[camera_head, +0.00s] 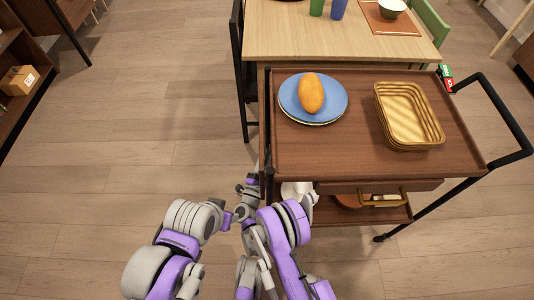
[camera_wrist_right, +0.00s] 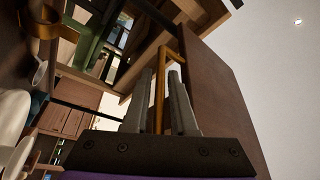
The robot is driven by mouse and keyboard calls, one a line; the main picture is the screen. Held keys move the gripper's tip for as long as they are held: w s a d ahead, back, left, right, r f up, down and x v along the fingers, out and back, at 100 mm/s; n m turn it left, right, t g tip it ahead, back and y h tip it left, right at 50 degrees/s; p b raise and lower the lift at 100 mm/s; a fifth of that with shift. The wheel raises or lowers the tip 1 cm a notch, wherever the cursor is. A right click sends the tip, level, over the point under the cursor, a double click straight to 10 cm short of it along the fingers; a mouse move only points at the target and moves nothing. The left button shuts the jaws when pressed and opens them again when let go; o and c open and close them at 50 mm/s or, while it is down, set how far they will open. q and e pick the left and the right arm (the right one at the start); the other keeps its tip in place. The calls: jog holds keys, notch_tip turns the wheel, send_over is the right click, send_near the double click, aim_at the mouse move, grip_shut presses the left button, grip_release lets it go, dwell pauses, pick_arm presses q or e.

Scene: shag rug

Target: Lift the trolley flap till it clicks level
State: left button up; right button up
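The brown trolley (camera_head: 350,150) stands right of centre in the head view. Its flap seems to hang at the trolley's left side, seen nearly edge-on (camera_head: 265,130); in the right wrist view it is probably the broad brown panel (camera_wrist_right: 222,95). My right gripper (camera_head: 250,186) is low beside the trolley's left edge. In the right wrist view its two grey fingers (camera_wrist_right: 165,105) stand apart on either side of a thin brass-coloured bar (camera_wrist_right: 159,95). A narrow gap shows beside the bar, so I see no firm grip. I cannot pick out my left gripper behind my arm links.
On the trolley top are a blue plate (camera_head: 290,97) with an orange oval item (camera_head: 311,93) and a wicker basket (camera_head: 437,136). A drawer with a brass handle (camera_head: 385,203) is below. A dining table (camera_head: 300,45) adjoins behind. Floor at the left is clear.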

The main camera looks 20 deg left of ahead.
grip_shut()
dwell(1.4)
